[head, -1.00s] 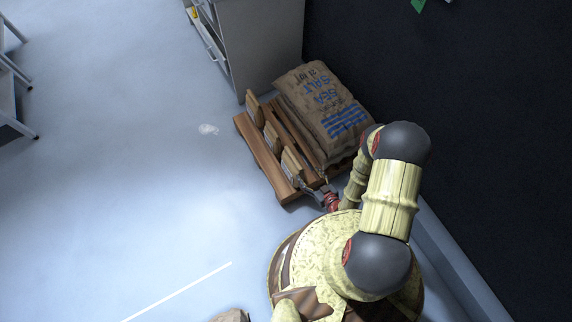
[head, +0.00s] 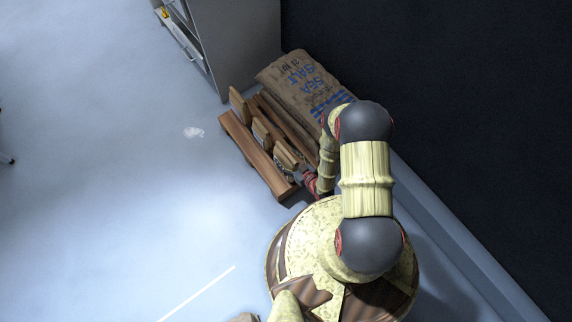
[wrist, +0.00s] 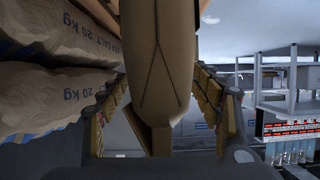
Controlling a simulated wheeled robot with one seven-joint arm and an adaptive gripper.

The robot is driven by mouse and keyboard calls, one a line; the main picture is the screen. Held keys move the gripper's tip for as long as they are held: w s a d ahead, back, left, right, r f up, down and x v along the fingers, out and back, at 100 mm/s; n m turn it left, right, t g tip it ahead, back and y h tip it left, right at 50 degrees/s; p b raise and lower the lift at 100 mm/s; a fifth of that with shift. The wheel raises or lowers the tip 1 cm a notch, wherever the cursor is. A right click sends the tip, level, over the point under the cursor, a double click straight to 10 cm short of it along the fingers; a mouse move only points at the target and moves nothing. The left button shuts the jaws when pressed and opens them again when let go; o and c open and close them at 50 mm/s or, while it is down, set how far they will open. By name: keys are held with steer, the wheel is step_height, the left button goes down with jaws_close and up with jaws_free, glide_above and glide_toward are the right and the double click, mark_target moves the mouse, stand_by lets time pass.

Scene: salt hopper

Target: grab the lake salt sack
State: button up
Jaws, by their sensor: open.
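A large brown sack with blue "SEA SALT" print (head: 305,80) lies at the back of a wooden pallet (head: 250,158), partly behind my arm. In the wrist view, a tan sack-like piece with a stitched V (wrist: 160,70) hangs into the middle of the picture. No label reading "lake" is legible on it. My gripper (wrist: 160,88) is open, one finger on each side of this piece; I cannot tell whether they touch it. In the head view my gripper (head: 303,180) is small and partly hidden at the pallet's near right end.
Stacked sacks marked "20 kg" (wrist: 60,95) fill the left of the wrist view. Several upright tan pieces (head: 262,134) stand along the pallet. A grey cabinet (head: 235,40) stands behind it, and a dark wall (head: 450,100) closes the right. Floor to the left is open.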

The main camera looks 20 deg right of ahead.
steer(key=shift+w+a+f, duration=0.15)
steer(key=shift+w+f, duration=0.05)
steer(key=shift+w, duration=0.25)
steer(key=shift+c, duration=0.5)
steer(key=c, duration=1.5)
jaws_close()
steer(key=shift+w+r, duration=0.15)
